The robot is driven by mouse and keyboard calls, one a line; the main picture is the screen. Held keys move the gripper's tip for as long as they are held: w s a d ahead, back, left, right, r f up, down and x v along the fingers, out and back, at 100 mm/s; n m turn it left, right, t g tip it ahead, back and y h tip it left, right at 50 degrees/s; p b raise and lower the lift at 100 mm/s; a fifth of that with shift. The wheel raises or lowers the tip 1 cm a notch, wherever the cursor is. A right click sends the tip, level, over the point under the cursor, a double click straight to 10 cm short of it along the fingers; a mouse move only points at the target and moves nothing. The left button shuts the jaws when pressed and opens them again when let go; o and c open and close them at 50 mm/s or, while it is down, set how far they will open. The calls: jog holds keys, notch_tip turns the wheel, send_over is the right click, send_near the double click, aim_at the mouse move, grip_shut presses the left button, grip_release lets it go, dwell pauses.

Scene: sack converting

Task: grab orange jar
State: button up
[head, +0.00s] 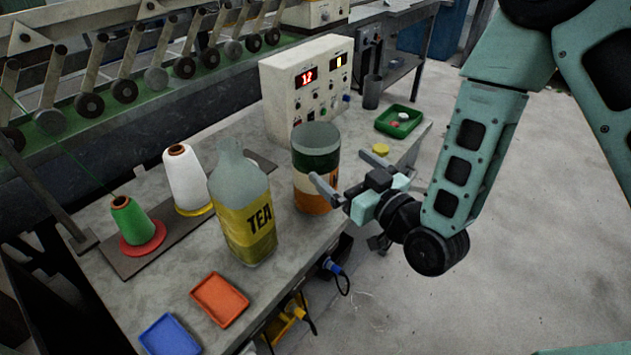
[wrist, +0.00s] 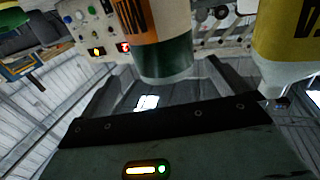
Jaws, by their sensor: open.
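The orange jar (head: 315,150) stands upright on the grey bench, with a grey top, a dark green band and an orange lower part. My gripper (head: 338,165) is open at its right side, fingers pointing at it. The nearer finger overlaps the jar's front in the head view; the other finger is behind and to the right. In the wrist view, which looks upside down, the jar (wrist: 158,35) shows ahead, between the open fingers (wrist: 163,72). I cannot tell whether a finger touches it. Nothing is held.
A yellow-labelled TEA bottle (head: 243,205) stands close left of the jar; it also shows in the wrist view (wrist: 285,40). A control box (head: 308,85) is behind. A green tray (head: 398,121) and yellow lid (head: 380,149) lie to the right. Orange (head: 219,299) and blue (head: 169,336) trays lie in front.

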aim_at(332, 158)
jog(key=p+x, duration=0.1)
jog(key=x, duration=0.3)
jog(key=shift+r, duration=0.1)
jog(key=p+x, duration=0.2)
jog(key=x, duration=0.2)
jog(key=shift+a+r, duration=0.2)
jog(key=shift+a, duration=0.05)
jog(key=shift+w+a+f, duration=0.15)
jog(key=shift+w+a, duration=0.15)
jog(key=shift+w, duration=0.05)
jog(key=c, duration=1.2)
jog(key=shift+c, duration=0.2)
